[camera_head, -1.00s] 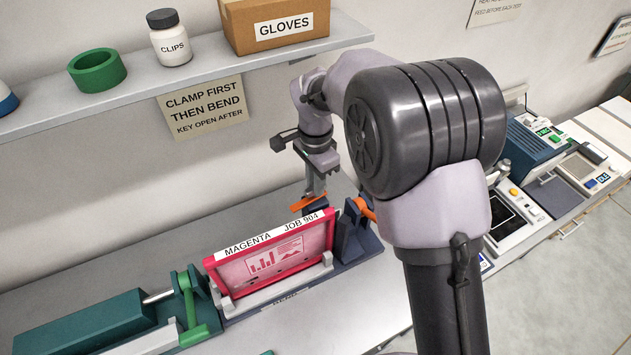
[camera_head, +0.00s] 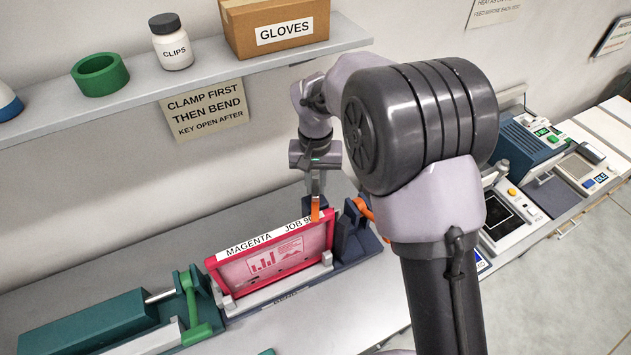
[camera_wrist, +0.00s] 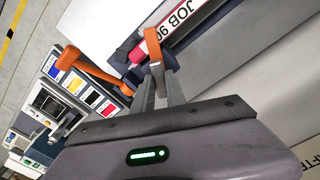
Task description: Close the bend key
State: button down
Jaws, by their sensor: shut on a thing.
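My gripper (camera_head: 316,190) points down behind the right end of the magenta plate and is shut on an orange key (camera_head: 315,209). In the wrist view, the fingers of my gripper (camera_wrist: 159,76) hold the orange key (camera_wrist: 152,47), which sits over a dark blue block beside the plate's "JOB 904" label. In the head view the key points toward the plate and overlaps its top edge. The magenta plate (camera_head: 275,266) stands upright in the bending unit. The key's pivot is mostly hidden.
A second orange lever (camera_wrist: 88,68) stands close beside the key, right of the dark blue bracket (camera_head: 350,232). A green clamp (camera_head: 192,305) is at the plate's left end. The shelf (camera_head: 120,102) with a gloves box hangs above. A control panel (camera_head: 505,218) is at right.

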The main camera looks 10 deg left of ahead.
aim_at(316, 187)
jog(key=n+p, duration=0.1)
jog(key=n, duration=0.4)
jog(key=shift+r, duration=0.1)
jog(key=shift+w+n, duration=0.1)
jog(key=shift+n, duration=0.3)
dwell(0.3)
jog(key=c, duration=1.4)
grip_release()
jog(key=shift+o, duration=0.2)
notch_tip(316, 187, up, 17)
jog(key=p, duration=0.1)
jog(key=shift+r, duration=0.2)
